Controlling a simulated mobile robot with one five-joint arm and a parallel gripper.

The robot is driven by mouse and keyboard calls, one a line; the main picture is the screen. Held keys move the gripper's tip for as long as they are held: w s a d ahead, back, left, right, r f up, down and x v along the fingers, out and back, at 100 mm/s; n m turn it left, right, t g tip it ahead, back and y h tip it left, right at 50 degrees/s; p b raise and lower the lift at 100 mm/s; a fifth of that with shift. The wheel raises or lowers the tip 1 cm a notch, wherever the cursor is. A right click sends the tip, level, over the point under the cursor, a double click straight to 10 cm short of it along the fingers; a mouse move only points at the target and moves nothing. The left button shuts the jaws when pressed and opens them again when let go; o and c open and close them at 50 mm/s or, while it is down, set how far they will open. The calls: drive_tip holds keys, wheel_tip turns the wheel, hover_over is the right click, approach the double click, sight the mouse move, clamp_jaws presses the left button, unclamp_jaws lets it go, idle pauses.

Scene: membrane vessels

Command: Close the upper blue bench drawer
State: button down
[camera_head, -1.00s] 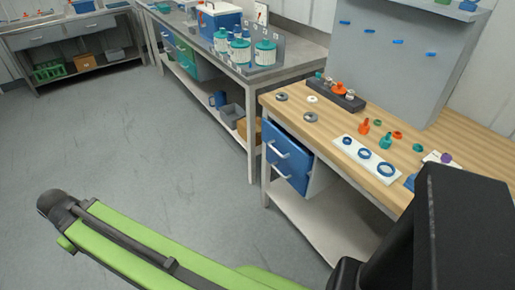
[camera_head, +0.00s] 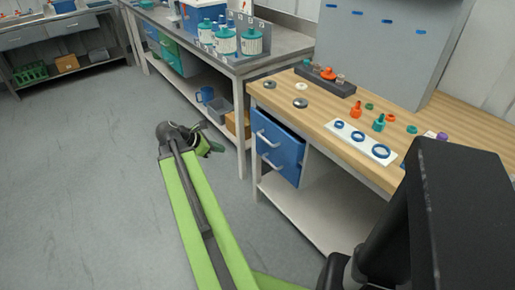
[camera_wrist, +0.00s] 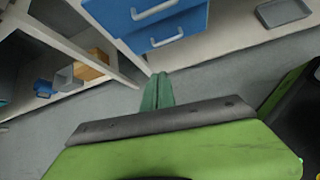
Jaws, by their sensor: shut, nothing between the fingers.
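The upper blue bench drawer (camera_head: 280,138) is under the left end of the wood-topped bench, with a pale bar handle. It appears to stand out a little from the lower blue drawer (camera_head: 288,172). In the wrist view, the upper drawer (camera_wrist: 125,14) is cut off by the top edge, and the lower drawer (camera_wrist: 172,38) shows below it. My gripper (camera_head: 216,148) is left of the drawers, apart from them, over the floor. In the wrist view my gripper's green fingers (camera_wrist: 158,78) are together and empty, pointing below the drawer fronts.
The wooden bench top (camera_head: 318,112) carries rings, bottles and a white strip. Its lower shelf (camera_head: 310,215) is mostly clear. A grey bench (camera_head: 240,66) stands behind to the left, with a brown box (camera_wrist: 92,64) and bins on its shelf. Open floor (camera_head: 90,190) lies to the left.

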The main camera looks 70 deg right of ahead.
drive_tip(key=s+d+f+b, duration=0.2)
drive_tip(key=s+d, duration=0.3)
drive_tip(key=d, duration=0.1)
drive_tip(key=s+d+f+n+g+b, duration=0.1)
drive_tip(key=s+d+f+b, duration=0.1)
drive_tip(key=s+d, duration=0.4)
drive_tip(key=shift+d+f+b, duration=0.3)
drive_tip(key=shift+d+b, duration=0.45)
drive_tip(key=shift+b, duration=0.1)
drive_tip(key=shift+w, duration=0.1)
